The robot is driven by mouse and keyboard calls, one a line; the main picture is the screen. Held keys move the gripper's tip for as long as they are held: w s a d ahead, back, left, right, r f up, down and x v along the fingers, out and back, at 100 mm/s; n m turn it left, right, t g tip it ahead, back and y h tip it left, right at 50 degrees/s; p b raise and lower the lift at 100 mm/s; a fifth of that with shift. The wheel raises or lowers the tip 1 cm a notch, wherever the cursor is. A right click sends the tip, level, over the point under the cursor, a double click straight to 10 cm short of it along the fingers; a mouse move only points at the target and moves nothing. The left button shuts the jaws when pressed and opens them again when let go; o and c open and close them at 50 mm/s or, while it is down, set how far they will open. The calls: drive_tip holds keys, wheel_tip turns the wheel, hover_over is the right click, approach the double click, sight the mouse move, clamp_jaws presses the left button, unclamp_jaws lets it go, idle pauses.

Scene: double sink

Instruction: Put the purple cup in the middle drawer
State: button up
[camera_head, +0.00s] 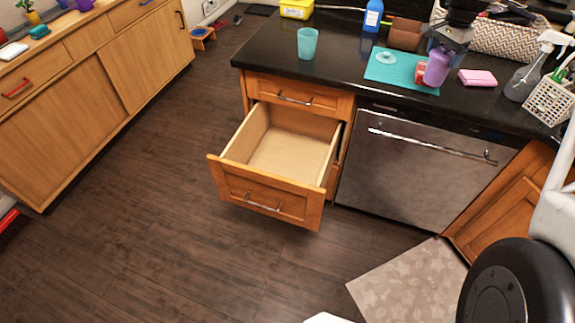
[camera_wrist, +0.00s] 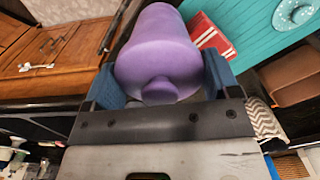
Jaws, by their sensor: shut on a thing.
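The purple cup (camera_head: 437,67) is above the turquoise mat (camera_head: 401,74) on the dark counter in the head view. My gripper (camera_head: 445,45) is shut on it from above. In the wrist view the purple cup (camera_wrist: 160,55) sits between the two blue finger pads of my gripper (camera_wrist: 162,88). I cannot tell if the cup touches the mat. The middle drawer (camera_head: 262,190) is pulled open under the counter and is empty inside. A closed drawer (camera_head: 295,97) is above it.
A red and white item (camera_head: 420,73) is close beside the cup. A teal cup (camera_head: 307,43) stands near the counter's left end. A pink sponge (camera_head: 477,77) lies right of the mat. A dishwasher (camera_head: 415,165) is right of the open drawer.

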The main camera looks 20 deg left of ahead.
drive_tip(key=shift+w+d+r+n, duration=0.6)
drive_tip(key=shift+w+d+n, duration=0.15)
drive_tip(key=shift+d+n, duration=3.5)
drive_tip(key=a+f+m, duration=0.2)
drive_tip(key=a+f, duration=0.1)
drive_tip(key=a, duration=2.3)
drive_tip(key=s+a+f+m, duration=0.15)
drive_tip(key=s+a, duration=0.35)
drive_tip(key=a, duration=0.8)
drive_tip(key=s+a+f, duration=0.2)
drive_tip(key=s+a, duration=0.3)
drive_tip(key=a, duration=0.8)
drive_tip(key=s+d+f, duration=0.1)
drive_tip(key=s+f, duration=0.3)
drive_tip(key=f, duration=0.8)
drive_tip(key=s+f, duration=0.4)
drive_tip(key=f, duration=0.8)
drive_tip(key=s+d+f+m, duration=0.1)
drive_tip(key=s+f, duration=0.3)
drive_tip(key=f, duration=0.9)
drive_tip(key=shift+s+d, duration=0.3)
drive_tip(key=shift+s, duration=0.05)
